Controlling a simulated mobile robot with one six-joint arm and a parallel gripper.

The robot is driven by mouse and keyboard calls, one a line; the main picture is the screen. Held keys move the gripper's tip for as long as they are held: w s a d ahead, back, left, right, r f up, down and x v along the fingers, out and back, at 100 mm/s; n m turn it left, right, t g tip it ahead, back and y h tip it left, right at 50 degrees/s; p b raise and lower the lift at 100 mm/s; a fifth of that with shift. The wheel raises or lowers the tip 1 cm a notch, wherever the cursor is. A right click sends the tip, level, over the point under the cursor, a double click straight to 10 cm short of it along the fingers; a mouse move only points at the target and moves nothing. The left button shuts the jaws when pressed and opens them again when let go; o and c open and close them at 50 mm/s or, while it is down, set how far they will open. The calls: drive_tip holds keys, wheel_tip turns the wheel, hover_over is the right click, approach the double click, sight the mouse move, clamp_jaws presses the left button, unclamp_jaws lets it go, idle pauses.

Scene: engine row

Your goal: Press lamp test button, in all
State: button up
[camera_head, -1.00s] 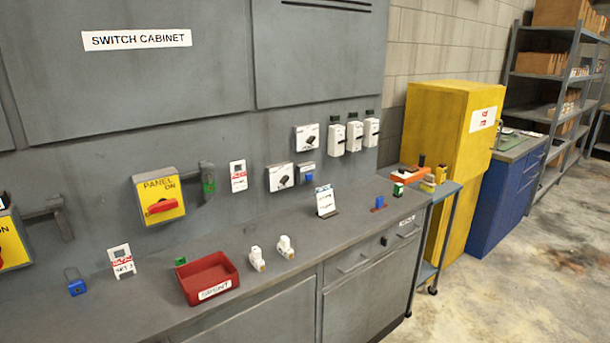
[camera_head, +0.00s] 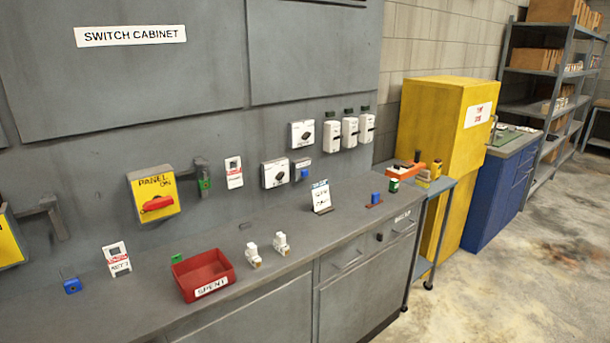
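The upper plate (camera_head: 302,134) and lower plate (camera_head: 275,173) each carry a dark rocker-like picture or part. My gripper is not in view.
On the grey counter (camera_head: 290,225) stand a red SPENT tray (camera_head: 205,273), two small white pieces (camera_head: 267,250), a white card stand (camera_head: 321,197) and a blue block (camera_head: 376,198). A yellow PANEL switch (camera_head: 154,194) juts from the wall. Floor is open at right.

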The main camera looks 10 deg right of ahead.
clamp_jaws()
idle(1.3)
